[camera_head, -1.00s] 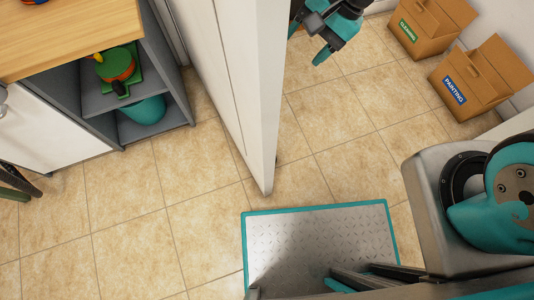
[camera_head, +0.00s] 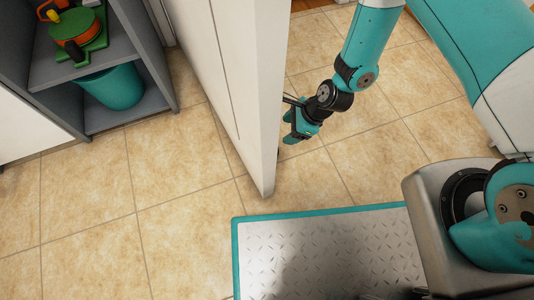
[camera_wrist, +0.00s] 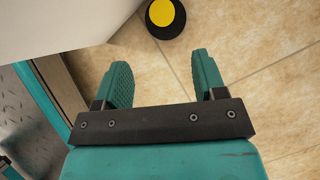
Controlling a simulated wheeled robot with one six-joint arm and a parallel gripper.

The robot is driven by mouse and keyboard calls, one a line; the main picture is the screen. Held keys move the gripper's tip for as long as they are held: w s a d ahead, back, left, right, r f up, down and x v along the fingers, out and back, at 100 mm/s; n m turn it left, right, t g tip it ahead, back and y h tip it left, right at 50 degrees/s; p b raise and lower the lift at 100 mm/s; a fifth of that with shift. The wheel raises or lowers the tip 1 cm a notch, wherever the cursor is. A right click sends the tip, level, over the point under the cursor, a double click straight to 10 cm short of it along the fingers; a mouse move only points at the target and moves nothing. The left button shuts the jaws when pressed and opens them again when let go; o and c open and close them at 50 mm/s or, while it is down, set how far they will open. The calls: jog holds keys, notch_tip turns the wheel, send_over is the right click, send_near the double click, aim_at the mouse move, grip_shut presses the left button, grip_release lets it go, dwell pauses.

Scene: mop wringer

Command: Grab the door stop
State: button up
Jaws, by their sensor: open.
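The door stop (camera_wrist: 166,16) shows at the top of the wrist view as a round black base with a yellow top, on the tiled floor beside the white door's lower edge. Its top edge is cut off by the frame. My gripper (camera_wrist: 162,68) is open and empty, with its two teal fingers apart. The door stop is beyond the fingertips, roughly in line with the gap between them, and not touched. In the head view my gripper (camera_head: 299,130) is low beside the door (camera_head: 243,90), on its right side. I cannot make out the door stop there.
The door stands close to the left of my gripper. Grey shelves (camera_head: 130,117) at the upper left hold a teal bucket (camera_head: 112,86) and an orange and green item (camera_head: 76,27). Beige tiled floor (camera_head: 375,165) lies clear to the right of the door.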

jog(key=b+x, duration=0.3)
jog(key=x, duration=0.4)
jog(key=shift+a+f+b, duration=0.15)
jog(key=shift+f+b, duration=0.25)
jog(key=b+x, duration=0.4)
jog(key=x, duration=0.1)
jog(key=shift+w+b, duration=0.2)
jog(key=shift+b, duration=0.15)
jog(key=shift+r, duration=0.1)
grip_shut()
